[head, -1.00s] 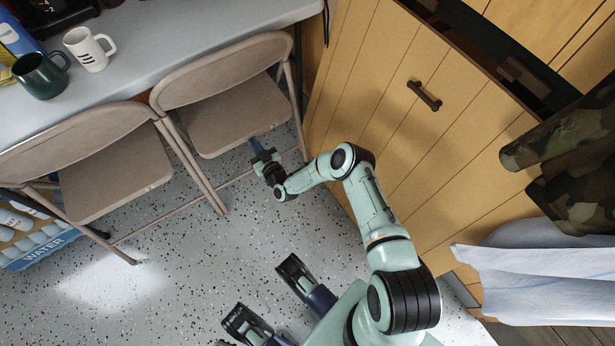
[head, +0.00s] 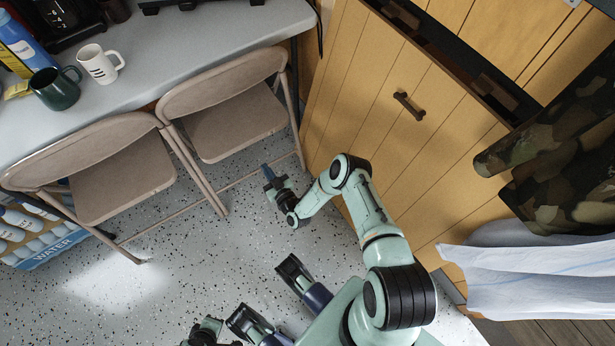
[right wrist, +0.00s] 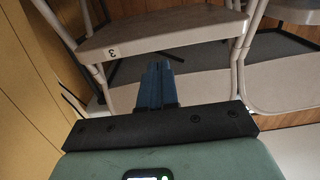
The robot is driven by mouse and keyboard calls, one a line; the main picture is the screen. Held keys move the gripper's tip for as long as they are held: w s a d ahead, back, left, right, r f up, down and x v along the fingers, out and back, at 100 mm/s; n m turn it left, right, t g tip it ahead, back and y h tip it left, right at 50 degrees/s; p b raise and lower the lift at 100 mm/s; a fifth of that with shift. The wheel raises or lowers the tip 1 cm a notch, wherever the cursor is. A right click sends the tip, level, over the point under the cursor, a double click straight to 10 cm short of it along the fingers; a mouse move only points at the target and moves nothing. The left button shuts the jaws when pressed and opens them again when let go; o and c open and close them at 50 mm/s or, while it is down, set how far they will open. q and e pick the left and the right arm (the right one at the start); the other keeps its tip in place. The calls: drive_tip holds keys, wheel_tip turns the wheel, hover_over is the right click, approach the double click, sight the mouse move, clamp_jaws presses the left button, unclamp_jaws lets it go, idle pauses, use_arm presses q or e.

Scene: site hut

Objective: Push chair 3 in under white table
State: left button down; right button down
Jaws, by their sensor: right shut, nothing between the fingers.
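Chair 3 (head: 235,131) is a beige folding chair, the right one of two at the table. Its seat front edge bears a "3" label in the right wrist view (right wrist: 135,45). Its backrest stands along the edge of the white table (head: 190,50), partly overlapping it in the picture. My right gripper (head: 266,170) is shut and empty, low in front of the seat, with a small gap showing. In the right wrist view its blue fingers (right wrist: 155,85) point toward the seat's underside. Part of what looks like my left arm (head: 205,332) shows at the bottom edge; its fingers are hidden.
Another folding chair (head: 125,180) stands close on the left. A wooden cabinet front (head: 370,80) with a dark handle borders the right side. Mugs stand on the table. A water pack (head: 30,245) lies at left. The speckled floor before the chairs is clear.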

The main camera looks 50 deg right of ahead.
use_arm(q)
drive_tip(key=shift+s, duration=0.15)
use_arm(e)
drive_tip(key=shift+s, duration=0.15)
